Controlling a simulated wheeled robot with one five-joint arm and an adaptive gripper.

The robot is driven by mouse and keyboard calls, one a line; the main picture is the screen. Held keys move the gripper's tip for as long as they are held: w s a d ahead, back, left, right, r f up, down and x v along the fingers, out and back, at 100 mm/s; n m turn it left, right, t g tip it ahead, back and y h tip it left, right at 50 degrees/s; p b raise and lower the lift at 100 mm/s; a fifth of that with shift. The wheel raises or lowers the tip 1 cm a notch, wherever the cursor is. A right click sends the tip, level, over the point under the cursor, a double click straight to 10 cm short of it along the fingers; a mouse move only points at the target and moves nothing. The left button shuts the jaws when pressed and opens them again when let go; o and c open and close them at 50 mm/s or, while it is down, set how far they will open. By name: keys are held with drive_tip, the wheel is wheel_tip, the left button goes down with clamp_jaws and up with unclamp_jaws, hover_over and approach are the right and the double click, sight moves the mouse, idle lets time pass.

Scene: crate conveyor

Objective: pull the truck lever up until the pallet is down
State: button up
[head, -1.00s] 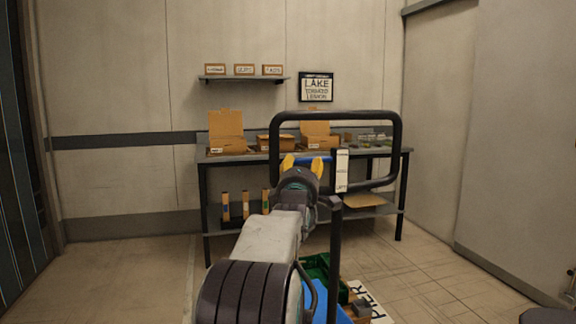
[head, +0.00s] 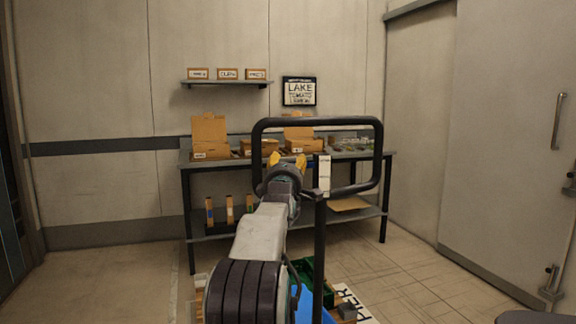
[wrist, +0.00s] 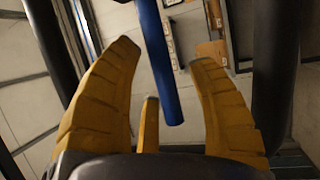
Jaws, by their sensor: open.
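The truck's black loop handle (head: 318,122) stands upright in front of me, with a white label (head: 324,176) near its post. The blue lever (wrist: 160,62) shows in the wrist view as a straight bar between my yellow fingers; I cannot make it out in the head view. My gripper (head: 288,164) is open inside the left part of the loop. In the wrist view its fingers (wrist: 165,85) stand on both sides of the lever, and contact is not clear.
A green crate (head: 322,272) is low by the truck. A grey bench (head: 186,168) with open cardboard boxes (head: 210,136) stands against the back wall, under a small shelf (head: 226,84). A door with a handle (head: 558,121) is at right.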

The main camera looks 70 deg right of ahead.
clamp_jaws()
idle(0.6)
